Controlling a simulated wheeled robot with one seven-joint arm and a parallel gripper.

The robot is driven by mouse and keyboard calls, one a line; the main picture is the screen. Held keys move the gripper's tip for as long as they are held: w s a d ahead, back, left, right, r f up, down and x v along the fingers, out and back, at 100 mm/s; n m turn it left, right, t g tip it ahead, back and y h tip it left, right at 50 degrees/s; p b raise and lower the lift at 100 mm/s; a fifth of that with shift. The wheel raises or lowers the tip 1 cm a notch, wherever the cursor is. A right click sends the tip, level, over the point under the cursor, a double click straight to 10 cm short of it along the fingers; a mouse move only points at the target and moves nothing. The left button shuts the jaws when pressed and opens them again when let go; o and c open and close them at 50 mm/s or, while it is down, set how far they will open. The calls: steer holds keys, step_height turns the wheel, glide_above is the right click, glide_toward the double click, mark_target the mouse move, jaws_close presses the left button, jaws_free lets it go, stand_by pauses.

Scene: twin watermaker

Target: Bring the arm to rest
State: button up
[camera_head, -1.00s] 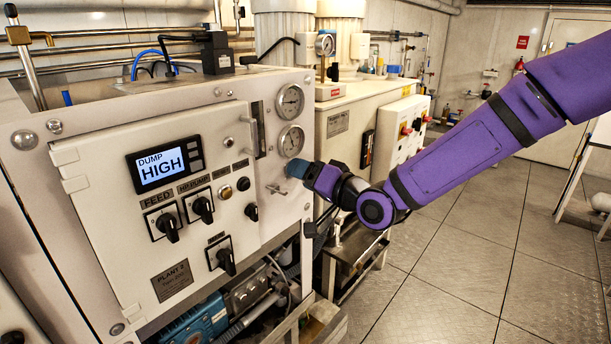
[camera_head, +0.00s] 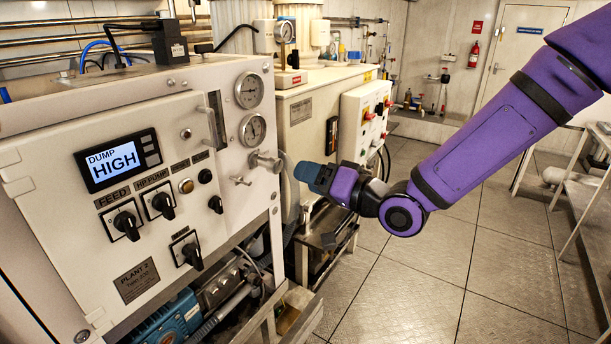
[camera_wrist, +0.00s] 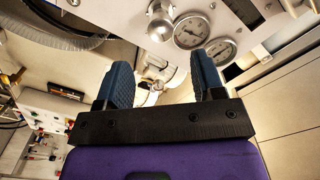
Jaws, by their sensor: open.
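My purple arm reaches in from the upper right in the head view. My gripper (camera_head: 307,172) has blue finger pads and sits just right of a metal valve knob (camera_head: 266,161) on the panel's right edge, apart from it in the picture. In the wrist view my gripper (camera_wrist: 163,85) is open, its two blue fingers spread with nothing between them. The metal knob (camera_wrist: 160,25) shows beyond the fingertips there.
The white PLANT 2 panel (camera_head: 130,235) stands at left, with a display (camera_head: 116,161) reading DUMP HIGH, rotary switches and two gauges (camera_head: 252,130). A second white cabinet (camera_head: 365,120) stands behind. The floor (camera_head: 430,275) at right is clear; a metal rack (camera_head: 575,195) stands at far right.

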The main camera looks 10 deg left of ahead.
steer(key=shift+d, duration=0.1)
steer(key=d+r+t+h, duration=0.35)
steer(key=d+h, duration=0.95)
steer(key=d, duration=1)
steer(key=s+d+r+m+g+h, duration=0.1)
steer(key=s+d+r+m+g, duration=0.1)
steer(key=s+d, duration=0.6)
steer(key=s+d+r+m+g+h, duration=0.2)
steer(key=s+d+r, duration=0.3)
steer(key=s, duration=0.8)
steer(key=d+g, duration=0.1)
steer(key=d, duration=0.2)
steer(key=shift+s+h, duration=0.3)
steer(key=shift+s, duration=0.1)
steer(key=shift+w+d, duration=0.1)
